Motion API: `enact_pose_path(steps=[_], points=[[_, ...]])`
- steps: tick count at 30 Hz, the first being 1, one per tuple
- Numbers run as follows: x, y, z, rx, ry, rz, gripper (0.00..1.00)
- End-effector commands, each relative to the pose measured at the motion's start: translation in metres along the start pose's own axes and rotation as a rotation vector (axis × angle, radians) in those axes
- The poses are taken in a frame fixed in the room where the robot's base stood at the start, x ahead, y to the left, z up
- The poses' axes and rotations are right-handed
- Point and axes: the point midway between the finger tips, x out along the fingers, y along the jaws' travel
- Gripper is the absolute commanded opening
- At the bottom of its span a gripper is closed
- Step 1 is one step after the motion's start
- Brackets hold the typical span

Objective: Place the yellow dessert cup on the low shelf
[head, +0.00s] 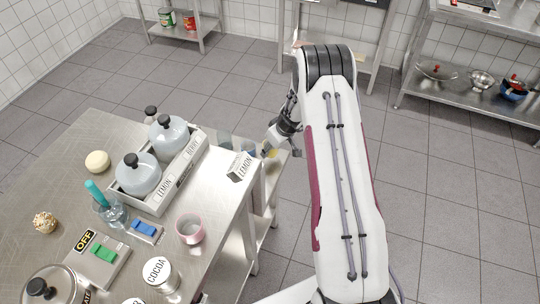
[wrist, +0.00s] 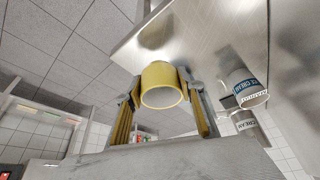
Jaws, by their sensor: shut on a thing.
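The yellow dessert cup (wrist: 162,78) is between the fingers of my gripper (wrist: 163,98) in the wrist view, with its round opening facing the camera. The fingers are shut on its two sides. In the head view my gripper (head: 270,150) is low beside the right edge of the steel table, partly hidden by my arm, and a small yellow patch shows at its tip. A low shelf (head: 262,222) shows beneath the table's right side; most of it is hidden by the tabletop. I cannot tell whether the cup touches any surface.
Floor right of my arm is clear.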

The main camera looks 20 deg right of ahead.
Motion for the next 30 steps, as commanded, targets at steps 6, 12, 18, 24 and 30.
enact_pose_path(steps=[6, 12, 18, 24, 30], points=[[0.005, 0.000, 0.001, -0.001, 0.002, 0.001, 0.11], [0.005, 0.000, 0.001, -0.001, 0.001, 0.001, 0.11], [0.013, 0.000, 0.005, 0.000, 0.000, 0.000, 0.11], [0.030, 0.000, 0.013, 0.000, 0.000, 0.000, 0.11], [0.039, 0.000, 0.016, 0.000, 0.001, 0.001, 0.11]])
